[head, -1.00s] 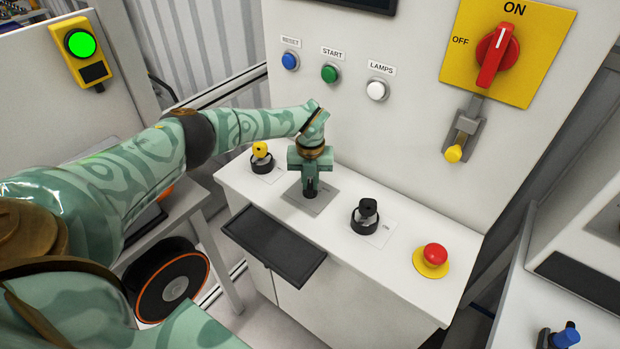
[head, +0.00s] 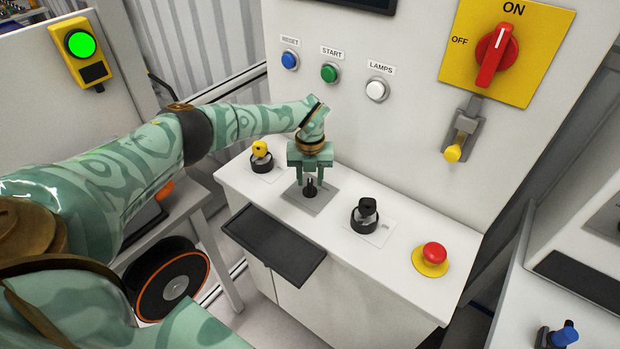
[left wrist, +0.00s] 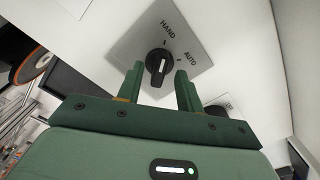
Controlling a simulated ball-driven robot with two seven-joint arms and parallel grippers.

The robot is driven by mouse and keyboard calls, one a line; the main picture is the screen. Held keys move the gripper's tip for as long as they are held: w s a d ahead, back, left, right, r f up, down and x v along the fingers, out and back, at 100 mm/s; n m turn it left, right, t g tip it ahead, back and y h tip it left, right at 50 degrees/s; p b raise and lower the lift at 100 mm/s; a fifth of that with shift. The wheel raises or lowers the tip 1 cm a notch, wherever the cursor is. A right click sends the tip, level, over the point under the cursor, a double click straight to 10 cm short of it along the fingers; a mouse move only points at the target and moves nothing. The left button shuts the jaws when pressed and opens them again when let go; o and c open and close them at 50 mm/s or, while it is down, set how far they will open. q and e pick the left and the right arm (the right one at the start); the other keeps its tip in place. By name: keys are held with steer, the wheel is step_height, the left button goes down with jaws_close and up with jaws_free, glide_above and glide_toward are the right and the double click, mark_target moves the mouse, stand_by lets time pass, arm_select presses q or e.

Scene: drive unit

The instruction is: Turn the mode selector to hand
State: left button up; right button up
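The mode selector (head: 310,188) is a black knob on a grey plate (head: 325,197) on the white console top. In the left wrist view the knob (left wrist: 158,64) has a white line, and the plate (left wrist: 200,48) reads HAND and AUTO. The line appears to point roughly at the HAND mark. My left gripper (head: 311,182) is over the selector, pointing down. In the left wrist view its fingers (left wrist: 160,86) are open, apart on either side of the knob, with gaps between them and it. My right gripper is not in view.
A yellow-topped knob (head: 261,152) stands left of the selector, another black knob (head: 366,213) to the right, then a red mushroom button (head: 434,254). Push buttons and a red rotary switch (head: 496,54) are on the upright panel. A black tray (head: 273,246) juts out in front.

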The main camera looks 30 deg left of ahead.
mark_target(310, 182)
arm_select(q)
step_height(310, 182, up, 15)
steer(key=p, duration=0.1)
steer(key=shift+r, duration=0.15)
stand_by(0.3)
